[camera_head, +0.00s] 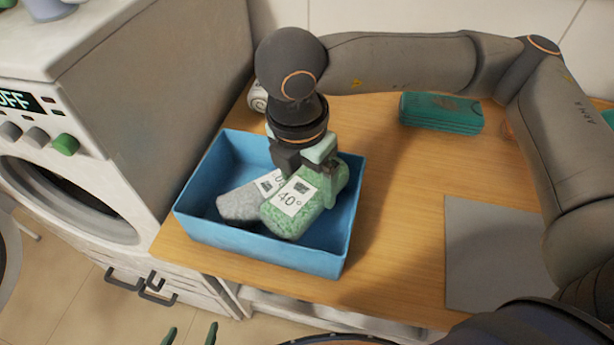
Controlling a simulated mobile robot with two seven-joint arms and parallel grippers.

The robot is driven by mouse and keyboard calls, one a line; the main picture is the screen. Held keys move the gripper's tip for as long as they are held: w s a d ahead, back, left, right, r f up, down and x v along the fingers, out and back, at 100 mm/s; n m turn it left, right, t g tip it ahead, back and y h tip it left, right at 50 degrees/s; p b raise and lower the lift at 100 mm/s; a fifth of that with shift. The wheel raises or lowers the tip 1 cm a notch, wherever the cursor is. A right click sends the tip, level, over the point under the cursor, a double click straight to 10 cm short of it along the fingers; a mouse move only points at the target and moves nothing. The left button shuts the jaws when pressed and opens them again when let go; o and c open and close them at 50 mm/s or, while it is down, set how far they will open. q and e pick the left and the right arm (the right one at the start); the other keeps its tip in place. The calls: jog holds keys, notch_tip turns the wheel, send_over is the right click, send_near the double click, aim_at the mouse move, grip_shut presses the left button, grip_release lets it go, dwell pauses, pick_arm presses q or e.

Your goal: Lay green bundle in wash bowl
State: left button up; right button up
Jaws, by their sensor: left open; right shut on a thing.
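The green bundle (287,219) is a fuzzy roll with a white "40°" label. My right gripper (318,172) is shut on its upper right end. The bundle is tilted inside the walls of the blue rectangular tub (258,243), which I take as the wash bowl. I cannot tell if it touches the tub floor. A grey bundle (240,204) with a white label lies in the tub, just left of the green one and partly hidden by it. My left gripper (190,336) shows only its two green fingertips at the bottom edge, apart and empty.
The tub stands on a wooden table beside a white washing machine (70,110) at left. A teal folded bundle or case (441,113) lies at the back right. A grey mat (490,258) lies at right. The table between tub and mat is clear.

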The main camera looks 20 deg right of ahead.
aim_at(301, 189)
jog(key=shift+f+b, duration=0.3)
jog(key=shift+b, duration=0.1)
jog(key=o, duration=1.3)
jog(key=shift+r, duration=0.15)
jog(key=shift+r+p, duration=0.5)
jog(key=shift+r, duration=0.1)
jog(key=r, duration=0.7)
jog(key=a+r, duration=0.1)
jog(key=r, duration=0.3)
jog(key=shift+s+a, duration=0.1)
jog(key=shift+s, duration=0.25)
